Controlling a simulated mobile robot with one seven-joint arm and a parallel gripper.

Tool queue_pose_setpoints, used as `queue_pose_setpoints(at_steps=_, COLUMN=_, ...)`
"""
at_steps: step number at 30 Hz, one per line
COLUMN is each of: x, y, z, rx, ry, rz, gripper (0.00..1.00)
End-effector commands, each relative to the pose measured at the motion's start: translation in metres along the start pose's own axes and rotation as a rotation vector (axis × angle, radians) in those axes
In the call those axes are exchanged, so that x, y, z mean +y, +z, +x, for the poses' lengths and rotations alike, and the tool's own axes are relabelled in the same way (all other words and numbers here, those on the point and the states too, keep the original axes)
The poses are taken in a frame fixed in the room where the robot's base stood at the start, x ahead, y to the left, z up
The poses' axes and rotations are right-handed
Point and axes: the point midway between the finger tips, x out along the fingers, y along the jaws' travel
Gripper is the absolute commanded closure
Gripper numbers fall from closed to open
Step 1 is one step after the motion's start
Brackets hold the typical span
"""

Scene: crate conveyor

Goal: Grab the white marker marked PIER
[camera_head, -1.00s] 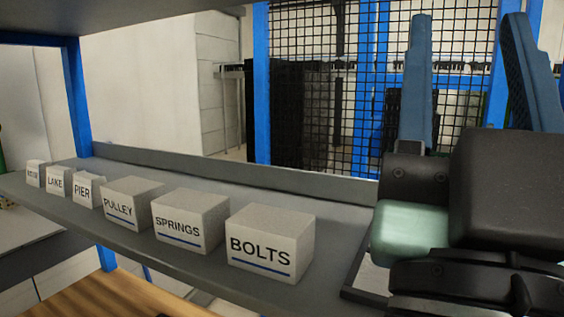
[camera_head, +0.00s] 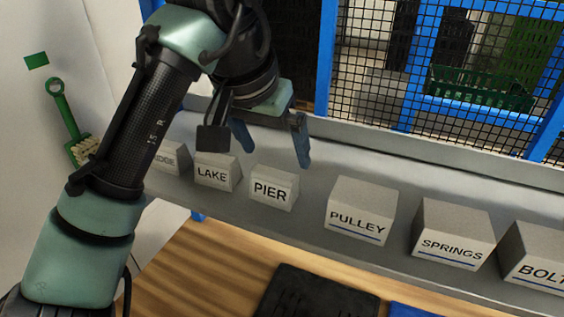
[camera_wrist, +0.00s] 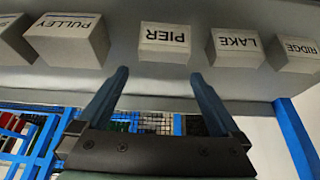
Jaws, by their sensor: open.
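The white marker marked PIER (camera_head: 273,188) is a small block on the grey shelf (camera_head: 300,213), between the LAKE and PULLEY blocks. It also shows in the wrist view (camera_wrist: 165,42), upside down at top centre. My gripper (camera_head: 272,154) is above and behind the PIER block in the head view, with its two blue fingers apart and nothing between them. In the wrist view my open fingers (camera_wrist: 158,75) point toward the PIER block, with a visible gap before it. Nothing hides the PIER label.
The LAKE block (camera_head: 216,174) stands to the left of PIER and the larger PULLEY block (camera_head: 360,210) to its right. Further right are SPRINGS (camera_head: 452,235) and BOLTS (camera_head: 540,255). The RIDGE block (camera_wrist: 295,55) is beyond LAKE. A raised lip runs along the shelf's back.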

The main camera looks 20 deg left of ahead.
Motion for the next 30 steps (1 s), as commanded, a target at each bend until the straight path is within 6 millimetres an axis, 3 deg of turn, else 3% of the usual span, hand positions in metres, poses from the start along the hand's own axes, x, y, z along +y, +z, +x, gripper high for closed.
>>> queue_pose_setpoints(at_steps=3, x=-0.008, y=0.009, z=0.003, rx=-0.049, ry=-0.006, rz=-0.015, gripper=0.0)
queue_pose_setpoints(at_steps=11, x=-0.007, y=0.011, z=0.029, rx=-0.047, ry=-0.005, rz=-0.015, gripper=0.0)
queue_pose_setpoints(at_steps=20, x=-0.006, y=0.013, z=0.068, rx=-0.045, ry=-0.005, rz=-0.014, gripper=0.0)
queue_pose_setpoints(at_steps=28, x=-0.006, y=0.014, z=0.073, rx=-0.042, ry=-0.006, rz=-0.013, gripper=0.0)
queue_pose_setpoints(at_steps=30, x=-0.006, y=0.014, z=0.073, rx=-0.042, ry=-0.006, rz=-0.013, gripper=0.13)
